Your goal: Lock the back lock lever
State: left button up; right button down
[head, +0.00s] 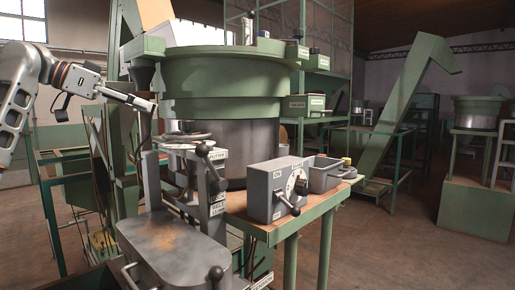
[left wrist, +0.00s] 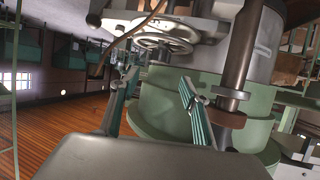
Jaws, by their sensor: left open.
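My left gripper (head: 148,104) comes in from the left, in front of the big green hopper bowl (head: 225,75). In the left wrist view its two fingers (left wrist: 157,95) stand apart with nothing between them. A lever with a black knob (head: 205,149) rises on the grey bracket below and right of the gripper, apart from it. Another black-knobbed lever (head: 215,273) is by the grey lid at the front. I cannot tell which of these levers is the back lock lever; the labels near them are small. My right gripper is in neither view.
A grey handwheel (left wrist: 165,38) and a vertical shaft (left wrist: 243,55) are close to the fingers in the left wrist view. A grey control box (head: 280,188) with a dial stands on the green table, beside a grey bin (head: 325,174). Open floor (head: 390,240) lies at the right.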

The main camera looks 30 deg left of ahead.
aim_at(202, 150)
jog(key=k, duration=1.5)
